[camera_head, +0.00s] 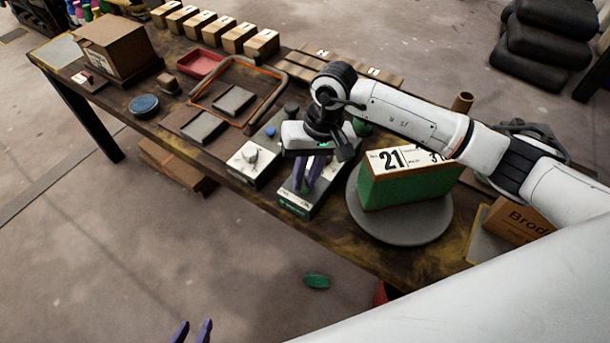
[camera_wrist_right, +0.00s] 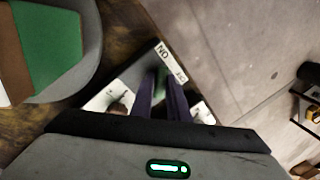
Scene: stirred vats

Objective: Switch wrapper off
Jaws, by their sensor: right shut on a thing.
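A dark switch box (camera_head: 293,206) with white label plates and a green front strip sits at the table's front edge. It also shows in the right wrist view, where one label (camera_wrist_right: 163,51) reads ON, seen upside down. My right gripper (camera_head: 307,188) points down over this box. In the right wrist view its purple fingers (camera_wrist_right: 162,92) are shut on a green lever (camera_wrist_right: 160,78), mostly hidden between them. The second label, by the fingers, is too small to read. My left gripper (camera_head: 191,332) shows only its two separated purple fingertips at the bottom edge, empty.
A round grey turntable (camera_head: 393,232) carrying a green box (camera_head: 408,188) with a "21" top stands to the right. A second control box (camera_head: 252,163) with a knob is just left. A brown carton (camera_head: 515,221) sits at the right. A green piece (camera_head: 317,281) lies on the floor.

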